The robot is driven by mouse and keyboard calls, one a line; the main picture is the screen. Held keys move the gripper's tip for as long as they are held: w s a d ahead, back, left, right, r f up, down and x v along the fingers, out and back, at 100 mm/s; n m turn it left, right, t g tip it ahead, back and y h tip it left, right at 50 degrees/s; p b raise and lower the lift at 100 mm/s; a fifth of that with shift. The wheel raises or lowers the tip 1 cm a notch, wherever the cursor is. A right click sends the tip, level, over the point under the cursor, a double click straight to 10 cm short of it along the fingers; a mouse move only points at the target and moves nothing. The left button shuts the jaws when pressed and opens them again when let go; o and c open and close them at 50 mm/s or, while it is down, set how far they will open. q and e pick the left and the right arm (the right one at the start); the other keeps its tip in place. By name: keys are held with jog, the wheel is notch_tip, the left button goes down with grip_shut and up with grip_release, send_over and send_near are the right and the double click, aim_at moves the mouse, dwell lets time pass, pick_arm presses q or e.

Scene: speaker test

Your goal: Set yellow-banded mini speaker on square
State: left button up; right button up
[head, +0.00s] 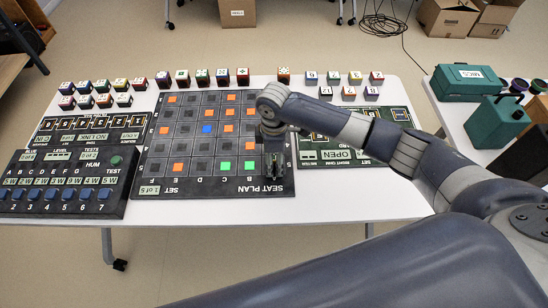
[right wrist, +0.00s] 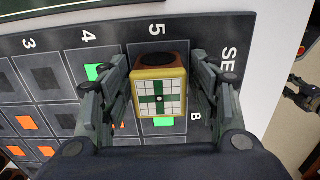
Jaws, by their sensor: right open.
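The yellow-banded mini speaker (right wrist: 160,92) is a small cube with yellow edges, a white-and-green gridded face and a dark round patch on its reddish top. In the right wrist view it sits between the fingers of my right gripper (right wrist: 161,80), with a gap visible beside it. It stands over the seat plan board's lower row, partly covering a green square (right wrist: 163,122). In the head view my right gripper (head: 273,170) is low over the board (head: 210,188) at its near right; the speaker is hidden or too small there.
Several other mini speakers (head: 222,76) stand along the table's back edge. A control panel (head: 60,190) lies left of the board and a green panel (head: 345,155) right. Teal cases (head: 470,82) sit on a side table. The table's front strip is clear.

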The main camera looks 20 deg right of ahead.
jog(key=shift+r, duration=0.1)
notch_tip(320, 180, up, 12)
jog(key=shift+r, duration=0.1)
dwell(0.4)
dwell(0.4)
